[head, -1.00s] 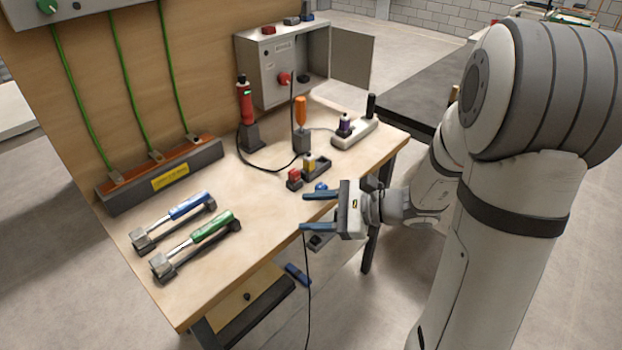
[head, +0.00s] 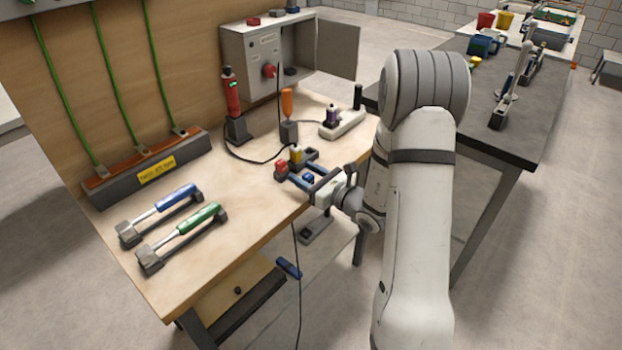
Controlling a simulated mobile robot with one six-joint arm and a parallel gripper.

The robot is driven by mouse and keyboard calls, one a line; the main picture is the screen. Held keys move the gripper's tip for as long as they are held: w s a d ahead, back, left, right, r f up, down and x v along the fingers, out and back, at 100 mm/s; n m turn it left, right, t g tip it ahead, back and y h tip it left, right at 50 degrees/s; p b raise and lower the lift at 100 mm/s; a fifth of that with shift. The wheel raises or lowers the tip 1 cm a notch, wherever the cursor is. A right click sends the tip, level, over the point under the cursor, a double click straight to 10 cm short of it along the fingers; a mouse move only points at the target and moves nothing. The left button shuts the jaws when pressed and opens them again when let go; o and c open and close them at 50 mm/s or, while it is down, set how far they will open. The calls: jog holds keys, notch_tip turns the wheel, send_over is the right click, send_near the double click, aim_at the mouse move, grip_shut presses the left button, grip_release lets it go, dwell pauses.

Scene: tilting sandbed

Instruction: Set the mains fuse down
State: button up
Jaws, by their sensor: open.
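Several small coloured pieces are near the workbench's right front edge: a red one (head: 281,167), a yellow one (head: 296,154) in a dark holder, and a small blue one (head: 308,178). I cannot tell by label which is the mains fuse. My gripper (head: 298,172) is open at that edge, its two dark blue fingers pointing left toward the pieces. The blue piece shows between the fingers, with no clear grip on it. The red and yellow pieces are just beyond the fingertips.
Behind stand a red tester (head: 233,98), an orange-handled tool (head: 287,103), a white base (head: 345,123) and an open grey switch box (head: 250,55). Two torque-wrench-like tools, blue-handled (head: 175,197) and green-handled (head: 198,217), lie front left. The bench's middle is clear.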

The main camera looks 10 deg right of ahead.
jog(key=shift+w+a, duration=0.4)
jog(key=shift+w, duration=0.05)
grip_shut()
jog(key=shift+r, duration=0.1)
